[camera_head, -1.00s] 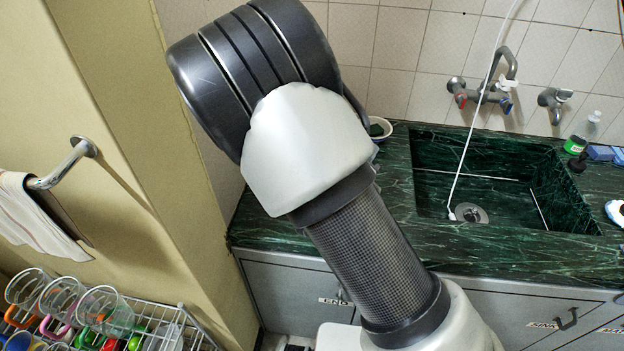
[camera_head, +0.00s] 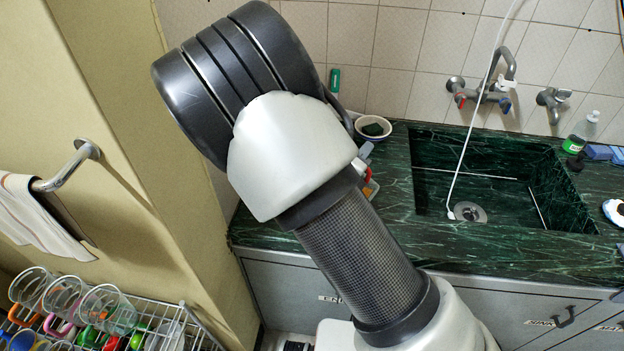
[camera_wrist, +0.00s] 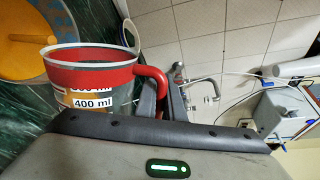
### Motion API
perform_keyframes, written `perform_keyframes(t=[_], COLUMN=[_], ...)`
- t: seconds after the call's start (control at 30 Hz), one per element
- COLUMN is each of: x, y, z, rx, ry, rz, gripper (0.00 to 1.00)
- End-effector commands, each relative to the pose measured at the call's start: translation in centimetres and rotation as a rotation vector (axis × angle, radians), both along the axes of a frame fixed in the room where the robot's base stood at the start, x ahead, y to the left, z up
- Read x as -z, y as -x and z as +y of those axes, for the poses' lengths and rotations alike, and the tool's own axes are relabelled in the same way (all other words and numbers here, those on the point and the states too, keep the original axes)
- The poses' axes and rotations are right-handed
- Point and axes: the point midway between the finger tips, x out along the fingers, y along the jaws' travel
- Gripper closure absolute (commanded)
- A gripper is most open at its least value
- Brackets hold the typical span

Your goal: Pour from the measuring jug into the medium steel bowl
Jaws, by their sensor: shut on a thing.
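The measuring jug (camera_wrist: 92,72) has a red rim, a red handle and a "400 ml" label on its clear wall. It shows in the wrist view. My gripper (camera_wrist: 163,97) is shut on the jug's red handle.
A green marble counter (camera_head: 460,240) with a sink (camera_head: 480,190) lies to the right of my arm. A white bowl (camera_head: 389,124) with a dark green pad stands by the tiled wall. A tap (camera_head: 490,95) is above the sink. A dish rack (camera_head: 165,325) with cups is at lower left.

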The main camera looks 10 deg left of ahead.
Motion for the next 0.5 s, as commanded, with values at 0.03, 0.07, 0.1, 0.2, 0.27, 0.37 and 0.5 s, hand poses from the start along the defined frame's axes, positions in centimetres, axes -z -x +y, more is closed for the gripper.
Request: perform_keyframes(t=[0.03,0.07,0.1,0.2,0.27,0.37,0.5], x=[-0.07,-0.07,-0.06,-0.06,-0.07,-0.07,-0.29], y=[-0.04,-0.05,-0.06,-0.10,-0.13,-0.19,-0.33], z=[0.06,0.10,0.14,0.26,0.35,0.49,0.75], rx=[-0.001,0.000,0.000,-0.001,-0.001,-0.001,-0.001], ry=[0.005,0.009,0.012,0.022,0.029,0.041,0.059], rz=[0.001,0.003,0.004,0.010,0.012,0.017,0.025], gripper=[1.00,1.00,1.00,1.00,1.00,1.00,1.00])
